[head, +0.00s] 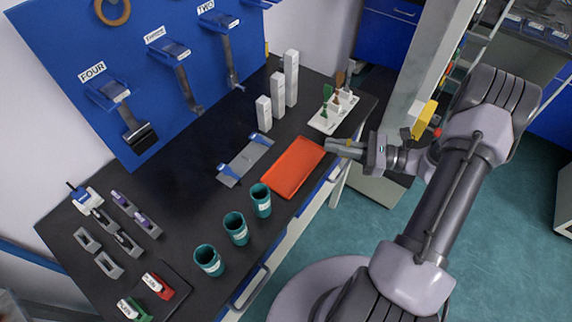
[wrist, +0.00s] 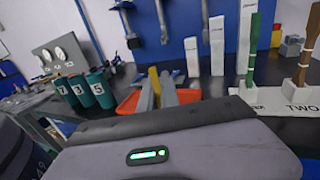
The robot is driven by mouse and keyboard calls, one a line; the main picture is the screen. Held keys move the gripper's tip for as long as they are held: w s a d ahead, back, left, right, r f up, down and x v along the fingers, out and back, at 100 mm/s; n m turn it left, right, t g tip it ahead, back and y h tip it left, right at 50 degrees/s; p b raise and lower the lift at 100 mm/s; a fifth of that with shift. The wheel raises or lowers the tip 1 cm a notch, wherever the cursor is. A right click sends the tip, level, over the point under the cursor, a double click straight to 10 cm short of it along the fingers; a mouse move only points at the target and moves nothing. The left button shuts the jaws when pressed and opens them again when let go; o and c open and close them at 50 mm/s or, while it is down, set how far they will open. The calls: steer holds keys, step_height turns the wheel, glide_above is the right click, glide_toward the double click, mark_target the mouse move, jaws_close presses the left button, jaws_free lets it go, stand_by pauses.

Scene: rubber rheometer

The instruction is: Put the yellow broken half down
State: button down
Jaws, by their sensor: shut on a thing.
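My gripper (head: 345,147) is at the right edge of the black bench, next to the orange-red tray (head: 292,167). In the wrist view, my gripper (wrist: 158,92) is shut on the yellow broken half (wrist: 153,76), a narrow yellow strip showing between the grey fingers. Most of the half is hidden by the fingers, and I cannot make it out in the head view. The orange tray (wrist: 128,103) lies behind the fingers in the wrist view. The fingers look above the bench level; the half's contact with anything cannot be told.
A white stand (head: 322,124) with green and brown upright pieces is behind my gripper. White blocks (head: 291,78) stand further back. Several teal cups (head: 235,228) line the bench's front edge. A grey plate with blue ends (head: 245,160) lies left of the tray. Bare bench lies around it.

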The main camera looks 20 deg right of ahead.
steer(key=a+b, duration=0.1)
steer(key=a, duration=0.4)
steer(key=w+a+f+b, duration=0.1)
steer(key=a, duration=0.4)
steer(key=w+a+b, duration=0.1)
steer(key=a, duration=0.4)
steer(key=shift+f, duration=0.3)
step_height(320, 180, down, 4)
steer(key=b, duration=0.2)
steer(key=shift+r+b, duration=0.15)
steer(key=shift+b, duration=0.15)
steer(key=shift+r, duration=0.2)
steer(key=shift+f, duration=0.25)
steer(key=c, duration=1.6)
jaws_free()
steer(key=shift+r, duration=0.1)
